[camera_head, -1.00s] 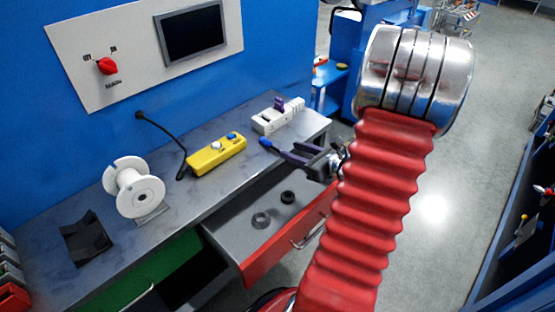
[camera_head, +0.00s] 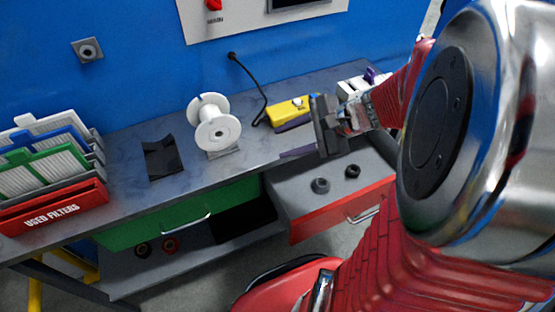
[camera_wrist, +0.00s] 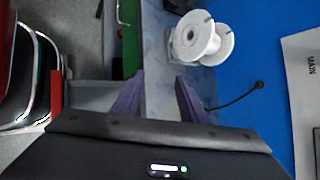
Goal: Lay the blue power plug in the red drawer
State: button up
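The red drawer (camera_head: 338,213) stands pulled out at the right under the workbench in the head view. Its grey tray holds two small dark rings. My gripper (camera_head: 280,142) is over the bench's front edge, just above and behind the drawer. Its purple fingers point left and are spread. In the wrist view, my gripper (camera_wrist: 159,77) is open with nothing between the fingers. I cannot make out a blue power plug for certain. A small purple piece (camera_head: 370,75) sits on the white power strip (camera_head: 350,88), partly hidden by my arm.
A yellow button box (camera_head: 290,112) with a black cable lies behind my gripper. A white spool (camera_head: 217,130) and a black cradle (camera_head: 163,158) stand further left. The green drawer (camera_head: 175,218) is left of the red one. A filter rack (camera_head: 55,205) stands at far left.

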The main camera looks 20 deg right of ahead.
jog(key=s+a+r+n+h, duration=0.3)
jog(key=s+r+n, duration=0.1)
jog(key=n, duration=0.5)
jog(key=s+a+r+n+g+h, duration=0.1)
jog(key=s+a+r+n+h, duration=0.2)
jog(key=s+n, duration=0.3)
jog(key=a+n+h, duration=0.1)
jog(key=n, duration=0.2)
jog(key=shift+s+a+r, duration=0.2)
jog(key=shift+r, duration=0.15)
jog(key=shift+c, duration=1)
jog(key=shift+a, duration=0.15)
